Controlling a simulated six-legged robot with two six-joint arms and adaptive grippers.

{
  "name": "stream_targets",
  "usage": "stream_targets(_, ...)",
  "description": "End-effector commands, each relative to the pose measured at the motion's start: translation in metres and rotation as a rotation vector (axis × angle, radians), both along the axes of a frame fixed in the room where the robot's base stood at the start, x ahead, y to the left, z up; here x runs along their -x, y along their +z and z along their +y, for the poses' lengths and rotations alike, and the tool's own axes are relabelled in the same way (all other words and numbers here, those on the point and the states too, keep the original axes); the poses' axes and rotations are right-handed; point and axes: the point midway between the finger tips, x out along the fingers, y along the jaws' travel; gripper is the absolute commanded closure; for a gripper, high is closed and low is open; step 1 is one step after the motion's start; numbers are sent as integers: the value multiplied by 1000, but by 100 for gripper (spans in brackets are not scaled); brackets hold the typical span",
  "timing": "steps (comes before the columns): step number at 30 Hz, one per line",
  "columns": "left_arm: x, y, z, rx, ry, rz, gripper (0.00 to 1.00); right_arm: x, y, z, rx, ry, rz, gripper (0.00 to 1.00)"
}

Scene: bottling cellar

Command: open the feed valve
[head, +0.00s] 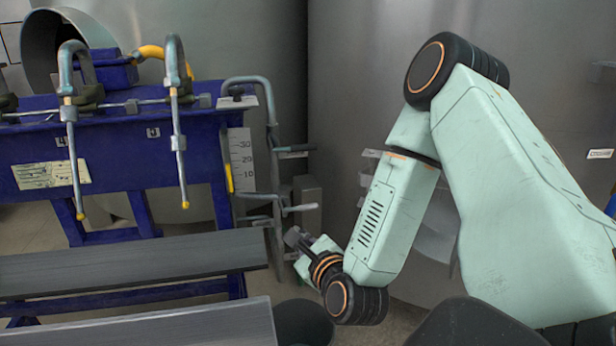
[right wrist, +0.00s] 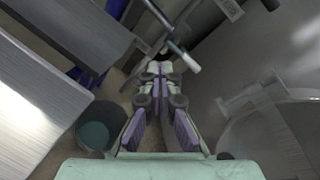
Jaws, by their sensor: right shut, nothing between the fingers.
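The feed valve appears to be the grey lever (head: 299,208) low on the pipework at the right end of the blue filling machine (head: 130,150). It sticks out to the right and ends in a pale grip. In the right wrist view a lever with a pale end (right wrist: 186,58) crosses just beyond my fingertips. My right gripper (head: 293,236) is a little below the lever in the head view. Its fingers (right wrist: 160,72) are shut and empty. I cannot tell whether they touch the lever. My left gripper is out of view.
Grey planks (head: 130,262) lie in front of the machine at the left. A bucket (right wrist: 98,128) stands on the floor beside my right gripper. A large steel tank (head: 345,90) rises behind it. Spouts with yellow tips (head: 185,203) hang from the machine.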

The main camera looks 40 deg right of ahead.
Motion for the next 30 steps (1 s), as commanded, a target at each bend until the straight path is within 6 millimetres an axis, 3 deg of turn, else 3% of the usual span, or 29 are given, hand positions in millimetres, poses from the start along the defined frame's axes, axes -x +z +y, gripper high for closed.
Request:
stream_targets(3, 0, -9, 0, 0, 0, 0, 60, -3, 26, -27, -215, -127, -220, 100)
stream_targets(9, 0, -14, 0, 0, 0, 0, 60, 1, 52, -51, -427, -219, -444, 100)
stream_targets(23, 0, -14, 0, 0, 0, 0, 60, 0, 58, -55, -467, -231, -486, 100)
stream_targets(30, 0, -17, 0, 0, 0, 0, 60, -26, 59, -69, -464, -230, -488, 100)
